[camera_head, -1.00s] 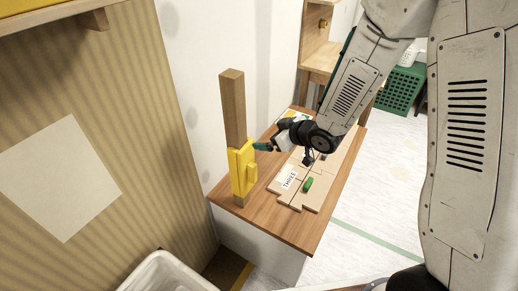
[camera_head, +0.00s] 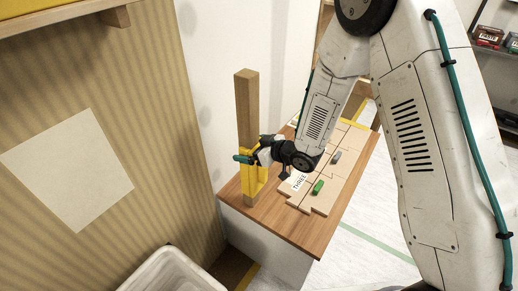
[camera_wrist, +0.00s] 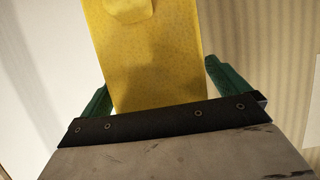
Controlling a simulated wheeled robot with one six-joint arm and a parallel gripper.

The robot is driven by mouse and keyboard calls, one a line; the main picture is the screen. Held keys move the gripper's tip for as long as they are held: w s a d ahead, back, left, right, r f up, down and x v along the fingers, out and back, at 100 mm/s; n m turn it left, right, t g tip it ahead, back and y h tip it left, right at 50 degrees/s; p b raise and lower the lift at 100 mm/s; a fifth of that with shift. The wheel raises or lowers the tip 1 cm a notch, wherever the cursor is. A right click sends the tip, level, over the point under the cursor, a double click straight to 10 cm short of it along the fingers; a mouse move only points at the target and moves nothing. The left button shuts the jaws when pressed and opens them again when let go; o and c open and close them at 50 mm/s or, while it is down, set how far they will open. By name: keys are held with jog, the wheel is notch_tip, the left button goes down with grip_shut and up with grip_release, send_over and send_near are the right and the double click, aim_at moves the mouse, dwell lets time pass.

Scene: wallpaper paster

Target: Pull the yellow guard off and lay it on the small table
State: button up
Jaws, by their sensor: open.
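The yellow guard (camera_head: 247,187) is on an upright wooden post at the left end of the small table (camera_head: 285,235). My gripper (camera_head: 247,158) is at the guard's upper part, partly covering it. In the wrist view the guard (camera_wrist: 150,60) fills the middle, with a raised yellow knob at the top edge. My gripper's green fingers (camera_wrist: 158,85) are apart, one on each side of the guard, with a visible gap at the right finger. Whether the left finger touches the guard, I cannot tell.
The wooden post (camera_head: 246,105) rises above the guard. Jointed light boards (camera_head: 325,180) with a green piece (camera_head: 318,187) and a card reading THREE lie on the table. A white bin (camera_head: 170,270) stands in front at left. Bare tabletop shows along the front edge.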

jog(key=shift+w, duration=0.1)
jog(key=c, duration=1.1)
jog(key=shift+s+d, duration=0.8)
jog(key=shift+d, duration=0.2)
jog(key=shift+s+d, duration=0.8)
jog(key=shift+d, duration=0.15)
jog(key=shift+d, duration=0.1)
jog(key=shift+s+d, duration=1.2)
jog(key=shift+d, duration=0.3)
